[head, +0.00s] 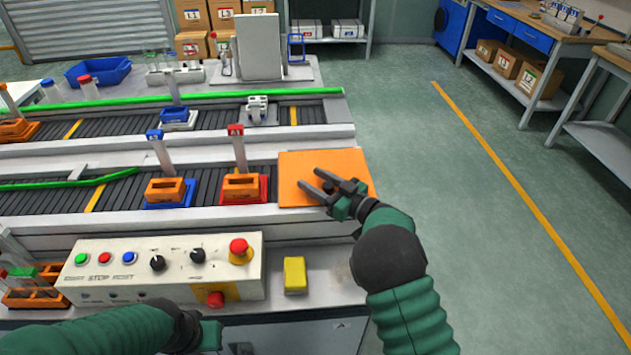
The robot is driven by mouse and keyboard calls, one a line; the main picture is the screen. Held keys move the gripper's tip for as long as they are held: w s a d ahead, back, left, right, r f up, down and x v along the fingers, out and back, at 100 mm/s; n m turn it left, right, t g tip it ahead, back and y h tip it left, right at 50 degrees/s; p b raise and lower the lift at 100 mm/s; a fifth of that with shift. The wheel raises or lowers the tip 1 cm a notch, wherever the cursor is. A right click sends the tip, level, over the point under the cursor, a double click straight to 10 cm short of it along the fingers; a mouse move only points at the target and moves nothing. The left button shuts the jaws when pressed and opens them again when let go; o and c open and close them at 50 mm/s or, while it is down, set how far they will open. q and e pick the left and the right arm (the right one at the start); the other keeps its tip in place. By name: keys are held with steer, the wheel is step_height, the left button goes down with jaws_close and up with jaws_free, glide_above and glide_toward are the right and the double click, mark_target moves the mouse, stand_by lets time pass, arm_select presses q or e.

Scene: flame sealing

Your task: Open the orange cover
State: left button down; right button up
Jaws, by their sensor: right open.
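The orange cover (300,168) is a flat square plate at the right end of the near conveyor. It lies flat and looks closed. My right gripper (311,184) is over the cover's right half, with its two dark fingers apart and pointing left. Nothing is between the fingers. I cannot tell whether they touch the cover. My right arm hides part of the cover's lower right edge. My left arm comes in along the bottom left, and its hand (205,335) is below the control panel. Its fingers are not visible.
A control panel (125,258) with buttons, knobs and a red emergency stop stands in front of the conveyor. A yellow block (295,275) sits beside it. The floor at the right is open.

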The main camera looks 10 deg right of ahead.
steer(key=shift+d, duration=0.7)
steer(key=c, duration=0.5)
steer(key=shift+s, duration=0.1)
steer(key=c, duration=0.4)
steer(key=shift+a+r, duration=0.1)
steer(key=shift+a, duration=0.15)
jaws_close()
steer(key=shift+r, duration=0.1)
